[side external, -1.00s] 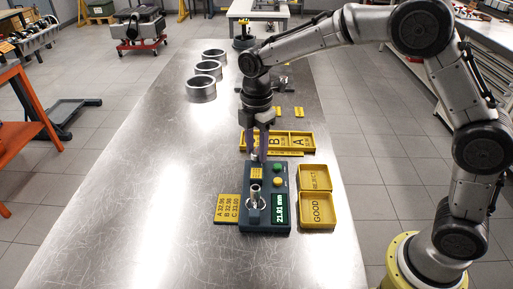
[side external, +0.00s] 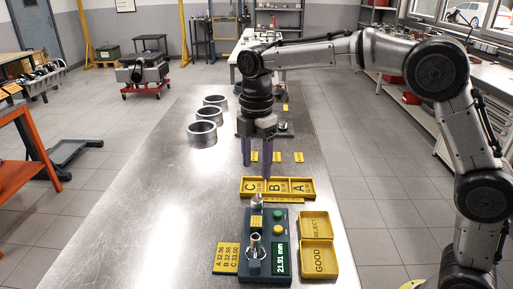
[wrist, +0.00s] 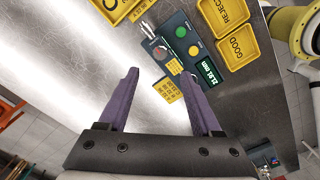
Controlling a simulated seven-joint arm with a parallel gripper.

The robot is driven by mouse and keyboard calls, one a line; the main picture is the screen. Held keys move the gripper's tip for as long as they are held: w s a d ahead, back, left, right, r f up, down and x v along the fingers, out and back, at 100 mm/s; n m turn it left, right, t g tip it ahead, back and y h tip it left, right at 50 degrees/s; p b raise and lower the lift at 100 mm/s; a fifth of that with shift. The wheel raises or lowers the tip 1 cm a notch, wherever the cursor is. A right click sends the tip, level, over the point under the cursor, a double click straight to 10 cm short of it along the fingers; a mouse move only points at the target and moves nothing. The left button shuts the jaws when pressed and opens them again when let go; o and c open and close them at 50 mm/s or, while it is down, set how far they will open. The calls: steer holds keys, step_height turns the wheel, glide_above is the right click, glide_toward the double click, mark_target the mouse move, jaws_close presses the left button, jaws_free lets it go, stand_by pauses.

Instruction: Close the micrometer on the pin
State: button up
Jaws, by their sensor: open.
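The dark green micrometer unit (side external: 280,217) stands on the metal bench, its display (side external: 280,259) reading about 21.91 mm. A metal pin (side external: 254,243) stands upright on its round seat near the front. A small silver knob (side external: 257,201) sits at the unit's far end. My gripper (side external: 257,170) is open and empty, pointing down above the bench beyond the unit, apart from the knob. In the wrist view my gripper (wrist: 160,73) shows two spread purple fingers. The right finger hides part of the unit (wrist: 180,22), and I cannot make out the pin there.
A yellow tray (side external: 308,196) marked C, B, A lies beyond the unit. The reject bin (side external: 315,223) and good bin (side external: 320,260) are at its right. A yellow size card (side external: 226,258) lies left. Several metal rings (side external: 202,133) stand far left. The bench's left side is clear.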

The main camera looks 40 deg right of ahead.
steer(key=shift+r, duration=1.9)
steer(key=s+d+r+m+t, duration=0.2)
steer(key=s+d+r, duration=0.2)
steer(key=s, duration=0.4)
steer(key=s+d+r+m+t, duration=0.1)
steer(key=s+d+r+m, duration=0.25)
steer(key=s, duration=0.35)
steer(key=s+d+f+m+t, duration=0.2)
steer(key=s+f+m, duration=0.9)
steer(key=s+m, duration=0.1)
steer(key=shift+s+m+t, duration=0.2)
steer(key=shift+m+t, duration=0.1)
steer(key=shift+m, duration=0.05)
